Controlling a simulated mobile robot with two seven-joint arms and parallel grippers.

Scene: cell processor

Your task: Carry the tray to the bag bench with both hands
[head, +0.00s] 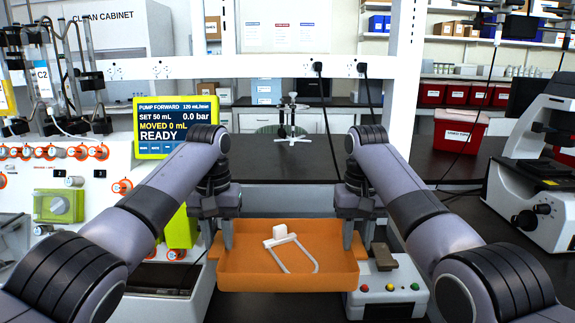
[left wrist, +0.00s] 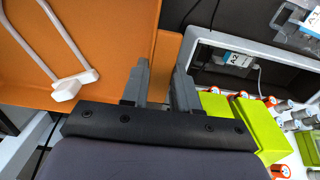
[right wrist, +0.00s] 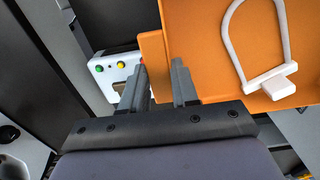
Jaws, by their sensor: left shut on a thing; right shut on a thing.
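An orange tray (head: 240,281) is held level between my two arms in the head view. A white clamp-like piece with a looped tube (head: 290,247) lies in it. My left gripper (head: 227,238) is shut on the tray's left side; in the left wrist view its fingers (left wrist: 160,72) straddle the orange rim (left wrist: 168,50). My right gripper (head: 348,236) is shut on the tray's right side; in the right wrist view its fingers (right wrist: 160,75) straddle the rim (right wrist: 155,48). The bag bench cannot be told for certain from these frames.
A processor with a yellow-framed screen (head: 177,122) reading READY and orange-ringed valves stands at left. A button box (head: 390,285) is right of the tray. A dark bench (head: 290,168) with a small stand (head: 291,122) lies ahead. A microscope (head: 540,180) and red bin (head: 458,130) are at right.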

